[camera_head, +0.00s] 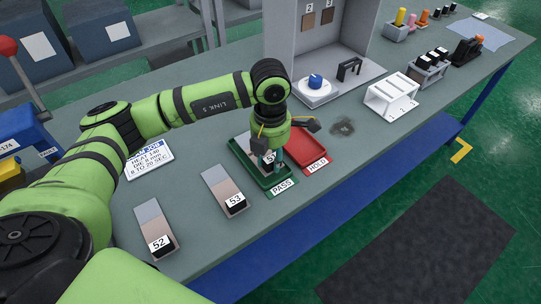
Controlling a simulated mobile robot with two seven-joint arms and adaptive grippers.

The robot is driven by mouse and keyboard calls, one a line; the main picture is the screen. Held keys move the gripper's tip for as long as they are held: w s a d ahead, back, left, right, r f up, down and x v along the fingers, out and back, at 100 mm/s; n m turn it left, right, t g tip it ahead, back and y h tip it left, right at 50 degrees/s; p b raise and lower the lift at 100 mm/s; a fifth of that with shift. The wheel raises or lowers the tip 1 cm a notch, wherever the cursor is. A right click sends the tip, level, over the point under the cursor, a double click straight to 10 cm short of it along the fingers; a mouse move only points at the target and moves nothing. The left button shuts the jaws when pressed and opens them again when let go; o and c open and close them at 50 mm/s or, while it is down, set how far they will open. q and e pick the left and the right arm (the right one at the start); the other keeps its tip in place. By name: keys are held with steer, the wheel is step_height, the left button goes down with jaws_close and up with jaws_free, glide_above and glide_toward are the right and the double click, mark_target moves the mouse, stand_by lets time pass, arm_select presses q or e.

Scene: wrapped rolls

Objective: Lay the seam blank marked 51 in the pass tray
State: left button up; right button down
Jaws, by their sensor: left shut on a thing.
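The green pass tray (250,162) lies on the bench with a "PASS" label at its front. My left gripper (267,164) points down over this tray and is shut on a seam blank (268,156). Seam blanks marked 53 (225,190) and 52 (154,229) lie on the bench to the left. My right gripper is not in view.
A red hold tray (305,146) sits right beside the pass tray. Behind stand a grey booth (322,55) with a blue-knobbed device (315,82) and a white rack (392,96). A job card (149,159) lies left. Bench between the white rack and hold tray is mostly clear.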

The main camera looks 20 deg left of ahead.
arm_select(q)
steer(key=shift+f+b, duration=1)
steer(key=shift+f, duration=0.3)
steer(key=o, duration=1.2)
steer(key=shift+o, duration=0.2)
steer(key=shift+r, duration=0.15)
step_height(320, 180, up, 12)
steer(key=shift+f, duration=0.1)
